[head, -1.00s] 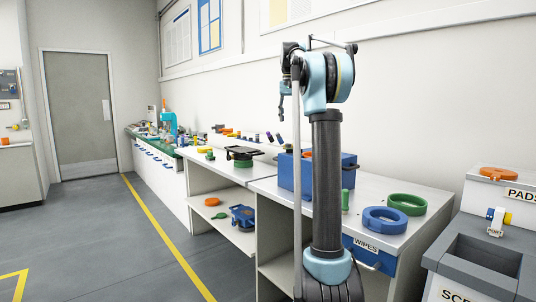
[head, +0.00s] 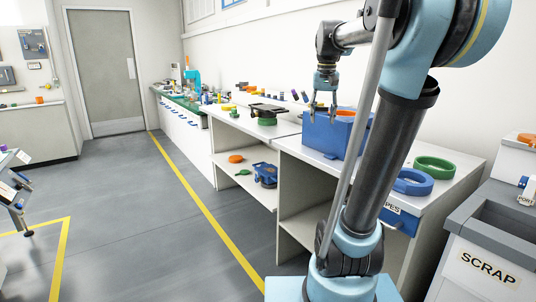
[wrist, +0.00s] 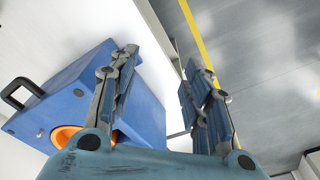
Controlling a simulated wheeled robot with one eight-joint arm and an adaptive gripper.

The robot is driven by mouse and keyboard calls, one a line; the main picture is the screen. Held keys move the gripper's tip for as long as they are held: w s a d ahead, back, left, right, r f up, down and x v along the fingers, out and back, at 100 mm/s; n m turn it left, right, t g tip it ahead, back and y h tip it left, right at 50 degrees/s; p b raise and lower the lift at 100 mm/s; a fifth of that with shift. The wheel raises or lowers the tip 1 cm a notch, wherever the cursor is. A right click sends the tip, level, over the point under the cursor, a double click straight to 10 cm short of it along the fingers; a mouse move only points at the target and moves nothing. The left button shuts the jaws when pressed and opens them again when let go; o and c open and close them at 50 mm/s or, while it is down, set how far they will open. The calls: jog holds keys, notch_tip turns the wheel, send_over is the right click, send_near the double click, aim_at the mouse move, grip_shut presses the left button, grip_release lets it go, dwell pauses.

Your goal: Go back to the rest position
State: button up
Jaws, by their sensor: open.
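My gripper (head: 321,104) hangs from my raised arm in the head view, fingers pointing down, in front of the blue box on the white bench. It is open with nothing between its fingers. In the wrist view, the two fingers of my gripper (wrist: 160,100) stand well apart. The blue box (wrist: 70,95) lies behind and left of the left finger there. How far the fingers are from the box I cannot tell.
The blue box (head: 318,135) stands on the white bench with a blue ring (head: 412,183) and a green ring (head: 436,166) to its right. A grey SCRAP bin (head: 487,262) stands at the right. Grey floor (head: 160,220) with a yellow line (head: 200,210) is clear at left.

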jog(key=s+f+n, duration=0.1)
jog(key=s+f, duration=1)
jog(key=f, duration=0.3)
jog(key=s+f+n+t, duration=0.1)
jog(key=s+f, duration=1.1)
jog(key=f, duration=0.2)
jog(key=shift+a+f, duration=0.25)
jog(key=shift+f, duration=0.1)
jog(key=shift+w+f, duration=0.2)
jog(key=shift+w, duration=0.3)
